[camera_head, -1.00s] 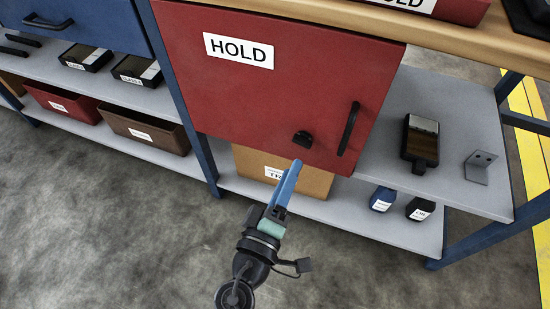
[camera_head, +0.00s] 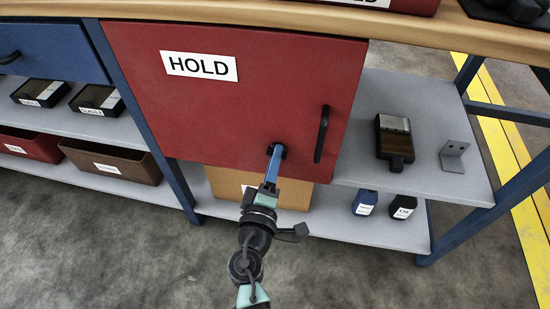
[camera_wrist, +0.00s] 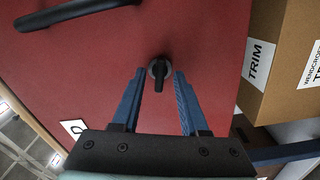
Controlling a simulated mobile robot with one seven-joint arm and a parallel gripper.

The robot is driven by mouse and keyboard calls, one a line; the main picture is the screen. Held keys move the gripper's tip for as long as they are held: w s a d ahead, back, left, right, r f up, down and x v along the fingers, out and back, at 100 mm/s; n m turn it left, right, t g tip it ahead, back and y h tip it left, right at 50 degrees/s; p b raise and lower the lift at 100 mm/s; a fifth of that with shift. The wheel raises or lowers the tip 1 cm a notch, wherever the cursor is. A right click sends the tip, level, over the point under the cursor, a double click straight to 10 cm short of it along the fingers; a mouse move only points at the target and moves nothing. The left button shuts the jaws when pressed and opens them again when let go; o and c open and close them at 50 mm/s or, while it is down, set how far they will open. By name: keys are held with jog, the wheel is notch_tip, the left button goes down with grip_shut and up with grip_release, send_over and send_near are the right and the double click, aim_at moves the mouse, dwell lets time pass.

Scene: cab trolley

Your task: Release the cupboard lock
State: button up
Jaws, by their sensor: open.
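The red cupboard door (camera_head: 225,105) is closed and carries a white HOLD label (camera_head: 199,66). The lock (camera_wrist: 159,71) is a small black turn knob low on the door. In the wrist view it lies just beyond and between my two blue fingertips. My gripper (camera_wrist: 160,75) is open, with a finger on either side of the knob and a gap showing. In the head view my gripper (camera_head: 275,155) reaches up to the lock, whose lower part the fingers hide. I cannot tell whether a finger touches it. The black door handle (camera_head: 321,134) is to the right of the lock.
A cardboard box (camera_head: 230,184) stands on the lower shelf under the door; its TRIM label shows in the wrist view (camera_wrist: 258,62). A scanner-like device (camera_head: 394,140) and a metal bracket (camera_head: 454,155) lie on the right shelf.

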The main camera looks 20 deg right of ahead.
jog(key=shift+w+d, duration=0.3)
jog(key=shift+w, duration=0.05)
grip_shut()
jog(key=shift+n, duration=1.6)
grip_release()
